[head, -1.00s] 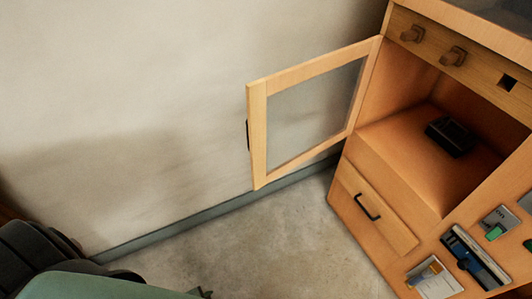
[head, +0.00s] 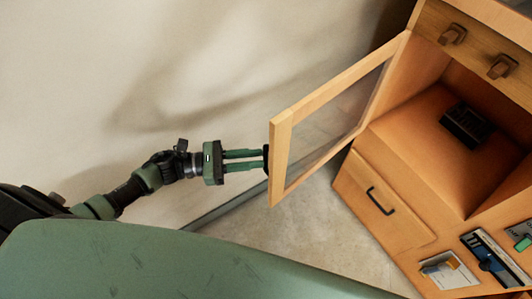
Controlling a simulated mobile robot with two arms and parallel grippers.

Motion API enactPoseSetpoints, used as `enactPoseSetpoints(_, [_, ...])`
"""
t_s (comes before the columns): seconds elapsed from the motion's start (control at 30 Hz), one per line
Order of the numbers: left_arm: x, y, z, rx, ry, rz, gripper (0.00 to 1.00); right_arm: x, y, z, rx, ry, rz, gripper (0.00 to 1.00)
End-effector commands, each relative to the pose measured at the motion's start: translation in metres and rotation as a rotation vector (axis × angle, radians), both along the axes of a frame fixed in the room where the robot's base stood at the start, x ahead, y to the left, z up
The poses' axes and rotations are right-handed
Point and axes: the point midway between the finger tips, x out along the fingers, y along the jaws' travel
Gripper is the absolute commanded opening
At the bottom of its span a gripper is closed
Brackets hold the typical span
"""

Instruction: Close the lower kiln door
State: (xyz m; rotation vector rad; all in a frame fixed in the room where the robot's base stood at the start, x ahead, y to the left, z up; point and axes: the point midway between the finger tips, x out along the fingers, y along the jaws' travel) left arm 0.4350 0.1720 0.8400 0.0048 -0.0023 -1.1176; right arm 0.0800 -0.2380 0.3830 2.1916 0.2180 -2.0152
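The kiln door (head: 283,140) is a light wooden frame with a clear pane. It stands swung wide open, joined to the left side of the wooden kiln (head: 360,205), so the compartment shows. My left gripper (head: 264,159) is at the outer side of the door's free edge, pointing right. Its two green fingers are parallel with a gap between them, and their tips are close to the door's dark handle. The tips are partly hidden, and I cannot tell whether they touch the door. My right gripper is not in view.
A dark block (head: 465,125) sits inside the open compartment. Below it is a drawer front with a black handle (head: 380,201). Cards and switches are on the kiln's lower right front. A plain wall (head: 120,70) is behind my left arm; bare floor (head: 300,235) lies below the door.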

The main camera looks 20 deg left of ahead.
Motion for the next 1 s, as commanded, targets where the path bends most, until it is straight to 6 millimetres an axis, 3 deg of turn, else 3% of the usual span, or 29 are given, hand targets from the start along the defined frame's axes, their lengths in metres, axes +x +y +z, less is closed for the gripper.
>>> enactPoseSetpoints(0.2, [0.014,-0.026,0.002,-0.001,0.000,0.002,0.21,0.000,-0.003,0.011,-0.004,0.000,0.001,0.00])
enactPoseSetpoints(0.57, [0.017,-0.033,0.000,-0.001,0.003,0.003,0.21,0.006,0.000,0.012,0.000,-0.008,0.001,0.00])
enactPoseSetpoints(0.67, [0.017,-0.033,0.000,-0.001,0.003,0.004,0.00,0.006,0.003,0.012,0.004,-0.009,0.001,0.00])
enactPoseSetpoints(1.0, [0.017,-0.032,0.000,-0.001,0.003,0.004,0.00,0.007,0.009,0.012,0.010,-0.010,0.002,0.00])
